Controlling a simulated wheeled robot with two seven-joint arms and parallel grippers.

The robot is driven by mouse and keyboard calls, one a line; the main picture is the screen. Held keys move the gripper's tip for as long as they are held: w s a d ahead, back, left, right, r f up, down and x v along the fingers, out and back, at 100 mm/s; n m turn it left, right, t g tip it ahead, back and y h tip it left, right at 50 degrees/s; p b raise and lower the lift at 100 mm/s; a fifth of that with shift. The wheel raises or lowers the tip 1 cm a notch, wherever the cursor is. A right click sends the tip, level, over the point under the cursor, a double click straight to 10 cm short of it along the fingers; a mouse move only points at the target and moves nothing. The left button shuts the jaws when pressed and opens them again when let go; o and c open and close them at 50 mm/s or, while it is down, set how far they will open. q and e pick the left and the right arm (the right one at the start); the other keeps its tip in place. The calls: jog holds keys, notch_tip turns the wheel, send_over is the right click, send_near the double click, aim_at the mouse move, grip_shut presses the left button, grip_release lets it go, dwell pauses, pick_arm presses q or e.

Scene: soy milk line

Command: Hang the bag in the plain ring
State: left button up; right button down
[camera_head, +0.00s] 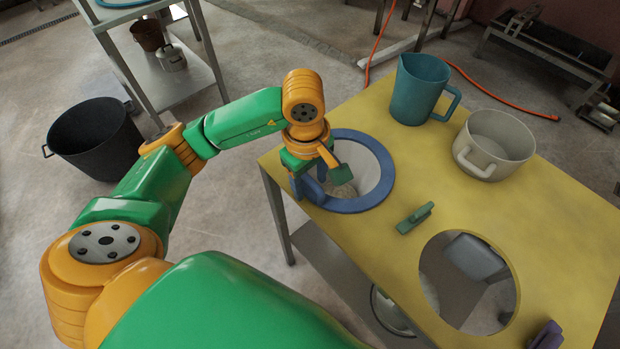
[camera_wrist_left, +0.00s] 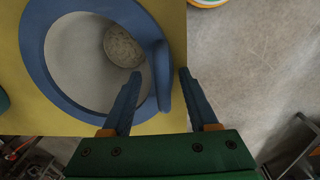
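A bag with a wide blue rim (camera_head: 376,196) hangs in the yellow tabletop's left end; its pale inside (camera_head: 366,168) is open upward. In the left wrist view the blue rim (camera_wrist_left: 32,62) surrounds a grey interior with a round pale patch at the bottom. An upright blue tab (camera_wrist_left: 161,78) stands on the rim. My left gripper (camera_wrist_left: 160,75) is open at the tab, one finger on each side with visible gaps. In the head view my left gripper (camera_head: 319,178) points down over the rim's left side. A bare round opening (camera_head: 468,282) is in the tabletop nearer me.
A green block (camera_head: 415,218) and a purple block (camera_head: 547,335) stand beside the bare opening. A teal jug (camera_head: 418,88) and a cream pot (camera_head: 494,143) stand at the table's far side. A black tub (camera_head: 95,140) is on the floor.

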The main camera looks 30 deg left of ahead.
pick_arm(q)
jog(key=shift+r, duration=0.1)
notch_tip(320, 180, up, 12)
jog(key=p, duration=0.1)
jog(key=shift+s+p, duration=0.3)
jog(key=shift+p, duration=0.05)
jog(key=shift+a, duration=0.1)
